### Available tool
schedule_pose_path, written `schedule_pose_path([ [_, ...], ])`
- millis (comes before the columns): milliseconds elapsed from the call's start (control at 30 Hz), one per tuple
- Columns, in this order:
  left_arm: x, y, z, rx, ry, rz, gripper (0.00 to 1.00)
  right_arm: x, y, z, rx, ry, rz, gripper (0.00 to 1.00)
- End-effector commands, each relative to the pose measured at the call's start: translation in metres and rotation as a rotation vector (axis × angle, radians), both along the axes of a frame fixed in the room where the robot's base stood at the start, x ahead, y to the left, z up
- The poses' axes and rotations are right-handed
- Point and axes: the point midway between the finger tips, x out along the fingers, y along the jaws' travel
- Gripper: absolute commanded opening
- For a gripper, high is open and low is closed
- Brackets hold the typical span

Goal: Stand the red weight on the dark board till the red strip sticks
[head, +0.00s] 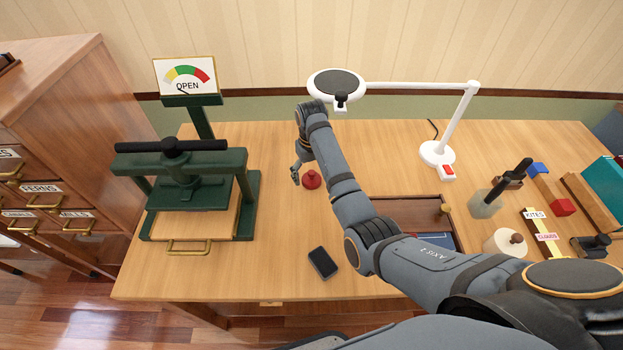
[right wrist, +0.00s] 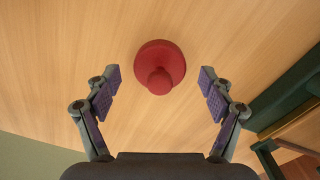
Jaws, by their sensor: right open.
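The red weight (head: 311,180), a round base with a knob, stands on the desk left of the middle. My right gripper (head: 296,174) is beside it in the head view. In the right wrist view the weight (right wrist: 160,66) lies ahead between the spread, empty fingers, clear of both. A dark brown board or shallow tray (head: 405,208) lies right of the weight, partly hidden by my right arm. A small bit of red shows at its near edge beside a blue piece, but I cannot tell whether it is the strip. My left gripper is not in view.
A green press (head: 180,185) stands at the left with an OPEN dial sign (head: 186,78). A black phone (head: 323,262) lies near the front edge. A white lamp (head: 437,152) stands behind. A jar (head: 485,205) and other small items crowd the right. Bare desk surrounds the weight.

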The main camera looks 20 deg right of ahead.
Motion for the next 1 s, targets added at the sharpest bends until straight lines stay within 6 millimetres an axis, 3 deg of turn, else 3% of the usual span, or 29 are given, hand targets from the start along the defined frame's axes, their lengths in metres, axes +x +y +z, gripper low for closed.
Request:
schedule_pose_path([
  [200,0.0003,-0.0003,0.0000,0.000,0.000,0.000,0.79,0.0001,-0.0002,-0.0005,0.000,-0.001,0.000,0.82],
  [767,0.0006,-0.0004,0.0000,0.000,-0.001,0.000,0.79,0.0003,-0.0001,0.0000,0.000,-0.001,0.000,0.06],
  [1000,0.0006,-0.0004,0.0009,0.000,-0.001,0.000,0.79,0.0008,0.0000,0.0017,0.000,-0.003,0.000,0.06],
])
